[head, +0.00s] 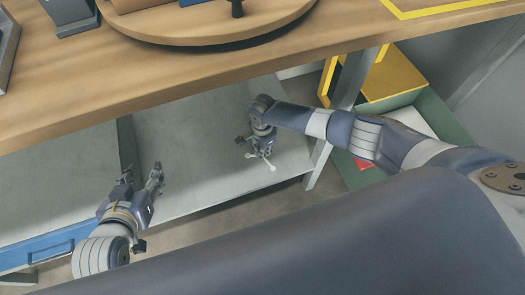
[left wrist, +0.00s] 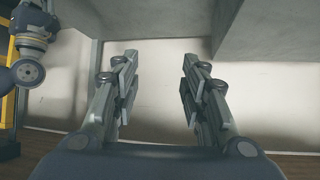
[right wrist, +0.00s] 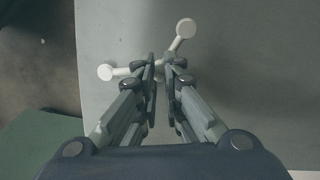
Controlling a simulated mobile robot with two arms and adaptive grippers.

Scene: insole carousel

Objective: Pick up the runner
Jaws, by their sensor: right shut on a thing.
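The runner (head: 270,165) is a thin white branched piece with round ends, over the grey lower shelf under the wooden table. My right gripper (head: 261,150) is shut on it. In the right wrist view, the runner (right wrist: 120,71) sticks out to the left and upper right of the closed fingertips (right wrist: 163,68); its middle is hidden between them. I cannot tell whether it touches the shelf. My left gripper (head: 143,180) is open and empty, in front of the shelf at the left; its parted fingers (left wrist: 158,75) also show in the left wrist view.
The wooden tabletop (head: 70,100) overhangs the grey shelf (head: 190,135) and carries a round wooden carousel (head: 190,32). A table leg (head: 345,90) stands right of my right gripper. A green bin (head: 440,120) and yellow box (head: 395,75) stand beyond it. A blue drawer (head: 50,247) is at lower left.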

